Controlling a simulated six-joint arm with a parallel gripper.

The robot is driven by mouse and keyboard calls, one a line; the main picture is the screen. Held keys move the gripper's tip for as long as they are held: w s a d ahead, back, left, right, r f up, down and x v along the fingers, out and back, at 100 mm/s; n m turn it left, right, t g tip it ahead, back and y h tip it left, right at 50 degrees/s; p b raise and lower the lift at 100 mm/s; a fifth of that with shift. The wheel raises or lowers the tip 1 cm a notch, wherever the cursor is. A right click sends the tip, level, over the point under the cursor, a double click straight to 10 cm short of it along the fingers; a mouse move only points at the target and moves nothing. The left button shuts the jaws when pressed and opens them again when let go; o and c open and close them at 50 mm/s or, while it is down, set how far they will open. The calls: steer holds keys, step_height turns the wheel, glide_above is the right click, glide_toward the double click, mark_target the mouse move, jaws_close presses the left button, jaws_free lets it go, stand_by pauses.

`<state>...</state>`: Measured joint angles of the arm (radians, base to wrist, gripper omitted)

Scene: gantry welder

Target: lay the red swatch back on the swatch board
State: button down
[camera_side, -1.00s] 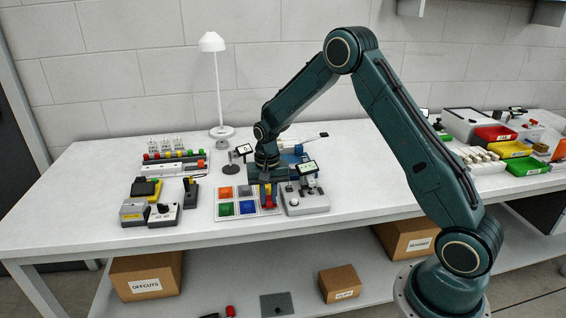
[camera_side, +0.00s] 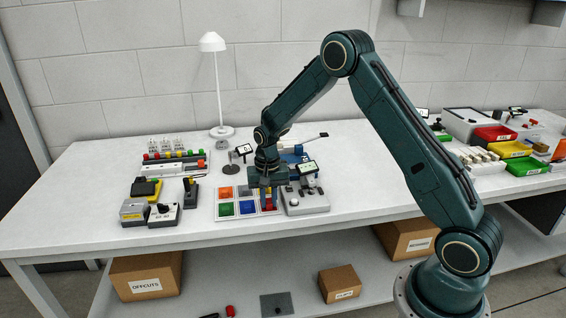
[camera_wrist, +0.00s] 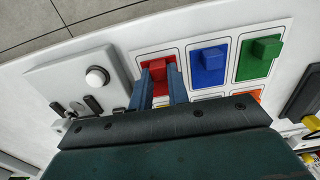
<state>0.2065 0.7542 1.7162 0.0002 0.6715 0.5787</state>
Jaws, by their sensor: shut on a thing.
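The red swatch (camera_wrist: 156,70) has a raised knob, and my gripper (camera_wrist: 158,84) is shut on it between two blue fingers. In the side view the red swatch (camera_side: 268,205) is low at the right front corner of the white swatch board (camera_side: 236,217). In the wrist view it lies over the outlined cell beside the blue swatch (camera_wrist: 209,64). I cannot tell whether it touches the board. A green swatch (camera_wrist: 260,57) and an orange swatch (camera_side: 227,193) also sit on the board. My gripper's body hides part of the back row.
A grey control box (camera_side: 306,203) with a white knob (camera_wrist: 97,77) stands close to the right of the board in the side view. Small black-and-yellow devices (camera_side: 146,189) stand to the left. The table's front strip is clear.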

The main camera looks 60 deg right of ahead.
stand_by(0.3)
steer(key=c, duration=1.3)
jaws_free()
steer(key=shift+r, duration=0.1)
step_height(320, 180, up, 14)
steer(key=shift+f, duration=0.15)
